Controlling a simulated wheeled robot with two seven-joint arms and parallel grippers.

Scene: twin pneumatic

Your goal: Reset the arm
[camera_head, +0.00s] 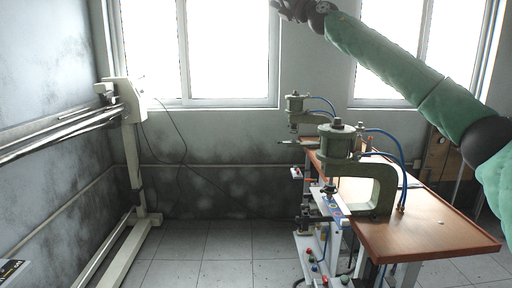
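My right arm, in a green padded sleeve, comes in from the right and reaches up and left across the head view. Its dark gripper (284,8) is at the top edge, high in front of the windows and well apart from the machines below. The gripper is small and partly cut off by the frame edge, so I cannot tell whether its fingers are open or shut. I see nothing clearly held in it. My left arm and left gripper are not in view.
Two pneumatic presses stand on the right, the nearer (376,190) on a brown wooden table (430,228) and the farther (294,104) behind it, with blue hoses. A white frame with rails (133,120) stands at the left wall. The tiled floor (215,250) between them is clear.

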